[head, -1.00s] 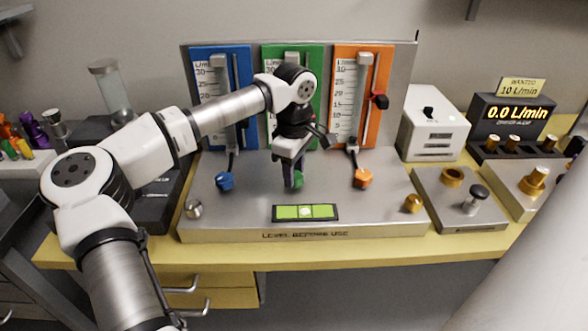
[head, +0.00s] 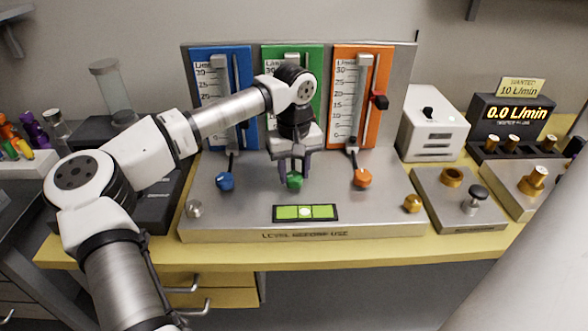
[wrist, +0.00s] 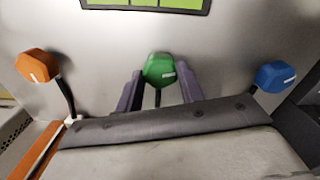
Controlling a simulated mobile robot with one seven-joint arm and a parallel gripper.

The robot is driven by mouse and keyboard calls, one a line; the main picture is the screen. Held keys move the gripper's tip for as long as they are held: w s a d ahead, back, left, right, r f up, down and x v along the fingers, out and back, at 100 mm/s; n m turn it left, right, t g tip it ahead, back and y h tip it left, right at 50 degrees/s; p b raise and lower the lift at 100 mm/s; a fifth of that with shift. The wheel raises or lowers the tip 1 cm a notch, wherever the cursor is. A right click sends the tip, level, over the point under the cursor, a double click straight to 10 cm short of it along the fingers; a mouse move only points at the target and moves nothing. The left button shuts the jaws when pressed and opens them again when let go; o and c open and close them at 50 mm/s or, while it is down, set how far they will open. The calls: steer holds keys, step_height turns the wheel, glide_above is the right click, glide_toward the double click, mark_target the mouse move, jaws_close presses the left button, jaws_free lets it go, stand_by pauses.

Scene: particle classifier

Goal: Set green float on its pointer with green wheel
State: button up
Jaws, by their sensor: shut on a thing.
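The green wheel (head: 294,180) sits on the metal base between the blue and orange wheels. It also shows in the wrist view (wrist: 159,69), between my two fingers. My gripper (head: 294,178) is over it, with a finger on each side, shut on the wheel. The green flowmeter panel (head: 309,60) stands upright behind. My arm covers most of its scale, and I cannot see its float or pointer.
A blue wheel (head: 225,181) is to the left and an orange wheel (head: 362,178) to the right. A green level (head: 305,212) lies in front on the base. The display (head: 513,112) reads 0.0 L/min, below a note (head: 522,91) saying wanted 10 L/min.

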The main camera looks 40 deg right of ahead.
mark_target(295, 175)
steer(key=shift+m, duration=0.4)
steer(key=o, duration=1)
steer(key=shift+r, duration=0.15)
step_height(295, 175, up, 14)
steer(key=shift+f+b, duration=0.2)
steer(key=shift+b, duration=0.25)
